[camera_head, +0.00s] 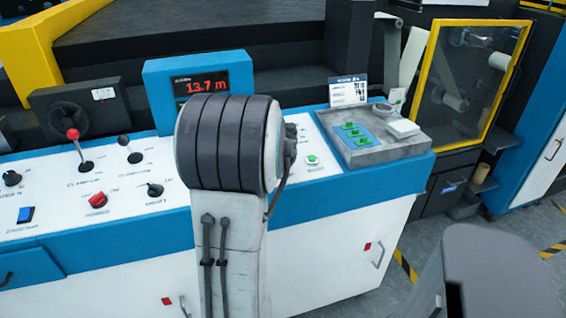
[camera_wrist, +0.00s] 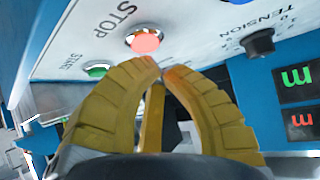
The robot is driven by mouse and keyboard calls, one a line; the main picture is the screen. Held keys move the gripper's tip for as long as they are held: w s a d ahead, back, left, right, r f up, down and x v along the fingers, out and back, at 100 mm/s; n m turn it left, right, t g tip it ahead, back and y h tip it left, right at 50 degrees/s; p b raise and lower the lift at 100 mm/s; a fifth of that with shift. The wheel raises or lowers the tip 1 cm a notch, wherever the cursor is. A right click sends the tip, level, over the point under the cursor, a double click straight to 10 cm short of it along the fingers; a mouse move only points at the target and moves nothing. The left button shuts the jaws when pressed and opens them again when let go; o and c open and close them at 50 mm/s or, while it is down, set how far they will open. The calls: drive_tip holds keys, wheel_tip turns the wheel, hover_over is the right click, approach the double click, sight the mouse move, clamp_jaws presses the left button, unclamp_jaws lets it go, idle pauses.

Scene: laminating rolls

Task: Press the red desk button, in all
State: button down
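The red button (camera_wrist: 144,42) stands on the white desk panel beside the word STOP, in the upper middle of the wrist view. It looks pale and bright on top. My gripper (camera_wrist: 161,70) has yellow ribbed fingers whose tips come together with nothing seen between them. In the picture the tips lie just below the red button and seem close to it; I cannot tell whether they touch. In the head view my arm hides both the red button and the gripper.
A green START button (camera_wrist: 97,70) is left of the fingers, and a black TENSION knob (camera_wrist: 259,42) is right. In the head view, the desk has a red-knobbed lever (camera_head: 73,135), a red switch (camera_head: 97,200) and a grey tray (camera_head: 372,155) with green items.

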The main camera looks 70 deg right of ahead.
drive_tip(key=shift+r, duration=0.2)
drive_tip(key=shift+s+a+r+p, duration=0.15)
drive_tip(key=shift+r+p, duration=0.7)
drive_tip(key=shift+r, duration=0.45)
drive_tip(key=shift+s+a+r, duration=0.1)
drive_tip(key=shift+a+r, duration=0.1)
drive_tip(key=shift+r, duration=0.9)
